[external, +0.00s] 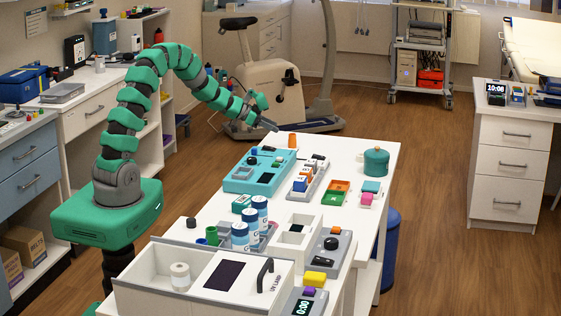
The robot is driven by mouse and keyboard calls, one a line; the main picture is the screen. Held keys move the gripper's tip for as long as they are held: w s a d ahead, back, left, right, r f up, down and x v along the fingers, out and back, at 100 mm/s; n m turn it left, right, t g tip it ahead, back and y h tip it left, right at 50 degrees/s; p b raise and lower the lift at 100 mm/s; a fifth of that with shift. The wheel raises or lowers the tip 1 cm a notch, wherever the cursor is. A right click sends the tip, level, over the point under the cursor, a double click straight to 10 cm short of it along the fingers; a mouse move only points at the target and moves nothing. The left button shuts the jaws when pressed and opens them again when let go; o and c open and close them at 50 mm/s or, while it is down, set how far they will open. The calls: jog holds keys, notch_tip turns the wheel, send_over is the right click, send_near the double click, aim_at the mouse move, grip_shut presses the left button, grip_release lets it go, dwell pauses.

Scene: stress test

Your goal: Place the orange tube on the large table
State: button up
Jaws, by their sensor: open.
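A small orange tube (292,140) stands upright at the far left end of the white table (345,146), which appears to be the large table. My gripper (269,124) is just left of the tube and slightly above it, at the end of my green arm. The gripper is open, and a small gap shows between it and the tube. Its fingers are small in this view, so their exact spread is hard to see.
A teal round pot (376,162) stands near the right edge. The table's far right corner is bare.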

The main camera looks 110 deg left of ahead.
jog(key=shift+s+d+r, duration=0.1)
jog(key=shift+s+d, duration=0.05)
jog(key=shift+s, duration=0.2)
